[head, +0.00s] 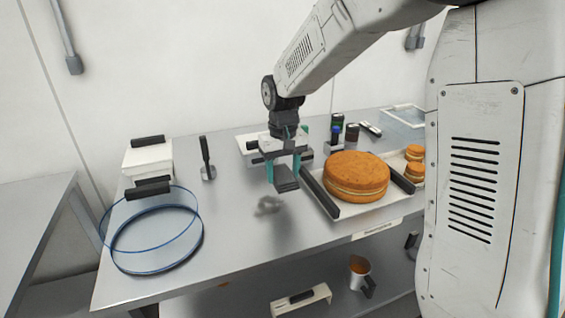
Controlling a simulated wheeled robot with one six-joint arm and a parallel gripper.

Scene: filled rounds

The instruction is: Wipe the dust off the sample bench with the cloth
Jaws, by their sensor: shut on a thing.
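The sample bench (235,235) is a grey metal table with a grey smudge of dust (268,205) near its middle. My gripper (284,172), with teal fingers, is just behind and above the dust. It is shut on a dark grey, flat-faced piece (286,184), which seems to be the cloth. The piece hangs between the fingertips, apart from the dust in the picture. I cannot tell whether its lower edge touches the bench.
A white tray (362,218) with black handles holds a large filled round cake (357,177), close right of my gripper. A clear blue-rimmed round container (158,268) stands left. A white box (150,160) and a black-handled scraper (207,160) stand behind. The bench's front middle is clear.

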